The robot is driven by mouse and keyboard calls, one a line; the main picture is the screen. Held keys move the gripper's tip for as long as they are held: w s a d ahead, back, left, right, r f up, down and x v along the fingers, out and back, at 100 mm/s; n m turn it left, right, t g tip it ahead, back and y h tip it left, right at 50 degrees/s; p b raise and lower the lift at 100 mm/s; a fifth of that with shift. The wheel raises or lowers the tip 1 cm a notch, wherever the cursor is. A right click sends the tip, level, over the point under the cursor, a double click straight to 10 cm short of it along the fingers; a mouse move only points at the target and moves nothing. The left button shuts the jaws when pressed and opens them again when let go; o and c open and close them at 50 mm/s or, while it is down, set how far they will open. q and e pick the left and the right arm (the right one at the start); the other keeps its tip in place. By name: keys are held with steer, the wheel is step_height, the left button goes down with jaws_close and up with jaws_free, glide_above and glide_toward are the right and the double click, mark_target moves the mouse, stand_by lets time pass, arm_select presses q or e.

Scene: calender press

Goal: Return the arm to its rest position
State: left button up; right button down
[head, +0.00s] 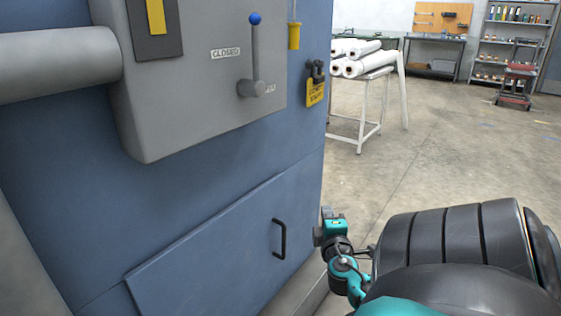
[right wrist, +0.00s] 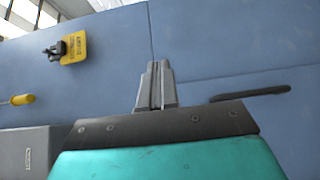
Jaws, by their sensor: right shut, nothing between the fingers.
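My right arm (head: 350,275) comes in from the lower right in the head view, folded low beside the blue press cabinet (head: 225,220). My right gripper (head: 322,228) is near the cabinet's right edge, to the right of the black door handle (head: 279,239). In the right wrist view the fingers of my right gripper (right wrist: 155,85) are together and empty, in front of the blue panel. The handle (right wrist: 250,94) is to their right there, apart from them. My left gripper is in neither view.
A grey box (head: 210,115) on the press carries a blue-knobbed lever (head: 255,55), upright near a "CLOSED" label. A padlock with a yellow tag (head: 315,92) hangs at the cabinet edge. White rolls (head: 365,62) lie on a stand behind. The concrete floor (head: 450,140) is open at right.

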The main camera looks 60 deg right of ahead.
steer(key=w+a+f+m+y, duration=0.15)
steer(key=a+f+y, duration=0.3)
steer(key=a, duration=0.75)
steer(key=w+a+f+m+t+y, duration=0.1)
steer(key=w+a+f+y, duration=0.3)
steer(key=a, duration=0.7)
steer(key=w+a+f+m+y, duration=0.1)
steer(key=a+f+y, duration=0.3)
steer(key=a, duration=0.8)
steer(key=s+a+r+y, duration=0.1)
steer(key=a+r+y, duration=0.15)
steer(key=a, duration=0.35)
steer(key=a+r+y, duration=0.1)
steer(key=a+y, duration=0.2)
steer(key=a, duration=0.3)
arm_select(q)
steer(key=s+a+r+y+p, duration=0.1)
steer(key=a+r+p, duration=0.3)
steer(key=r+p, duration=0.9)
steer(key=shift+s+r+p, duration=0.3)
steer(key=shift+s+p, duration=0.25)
steer(key=shift+p, duration=3)
arm_select(e)
steer(key=s+d+r+h, duration=0.1)
steer(key=s+d+r, duration=0.1)
steer(key=r, duration=1.1)
steer(key=shift+s+d+m, duration=0.2)
steer(key=shift+d+m, duration=0.15)
steer(key=shift+d, duration=0.45)
steer(key=shift+r, duration=0.1)
